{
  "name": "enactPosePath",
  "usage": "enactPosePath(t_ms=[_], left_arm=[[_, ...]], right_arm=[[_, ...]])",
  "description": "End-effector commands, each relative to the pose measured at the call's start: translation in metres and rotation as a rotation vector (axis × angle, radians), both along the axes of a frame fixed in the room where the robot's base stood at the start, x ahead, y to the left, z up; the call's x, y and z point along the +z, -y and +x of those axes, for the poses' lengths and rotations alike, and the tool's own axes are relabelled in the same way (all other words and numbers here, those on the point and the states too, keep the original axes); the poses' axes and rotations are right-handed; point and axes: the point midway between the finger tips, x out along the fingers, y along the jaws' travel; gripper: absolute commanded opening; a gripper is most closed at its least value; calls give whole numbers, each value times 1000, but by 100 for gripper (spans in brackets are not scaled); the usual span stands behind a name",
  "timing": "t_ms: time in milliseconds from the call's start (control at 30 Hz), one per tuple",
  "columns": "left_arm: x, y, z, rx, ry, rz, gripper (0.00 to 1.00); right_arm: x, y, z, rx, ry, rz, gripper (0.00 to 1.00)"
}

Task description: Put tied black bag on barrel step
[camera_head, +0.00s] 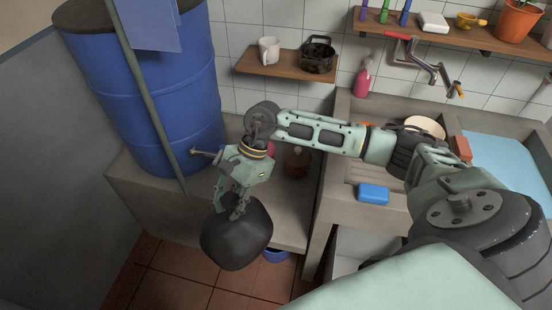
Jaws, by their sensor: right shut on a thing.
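The black bag (236,240) is a dark rounded bundle in the lower middle. My right gripper (236,211) is shut on its top, and the bag hangs below the fingers. In the picture it overlaps the front edge of the concrete step (290,225). I cannot tell whether it touches the step. The blue barrel (165,110) stands on this step at the left. The arm hides part of the step behind the gripper. My left gripper is not in view.
A dark red jar (297,162) stands on the step behind my arm. A blue bowl (275,255) sits low beside the step. A pole (150,95) leans in front of the barrel. The sink counter (338,185) with a blue sponge (373,194) borders the step at right.

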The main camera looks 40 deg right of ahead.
Motion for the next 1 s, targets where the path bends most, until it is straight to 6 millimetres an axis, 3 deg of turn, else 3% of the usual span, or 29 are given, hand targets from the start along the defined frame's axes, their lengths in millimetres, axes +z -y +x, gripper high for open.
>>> enactPosePath(t_ms=[33,200,667,1000], left_arm=[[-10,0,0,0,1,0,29],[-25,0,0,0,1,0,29],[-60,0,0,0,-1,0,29],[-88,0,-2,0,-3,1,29]], right_arm=[[-16,-1,3,-90,1,3,0],[-47,0,18,-388,2,5,0],[-114,10,49,-1070,2,8,0],[-160,29,67,-1569,2,9,0]])
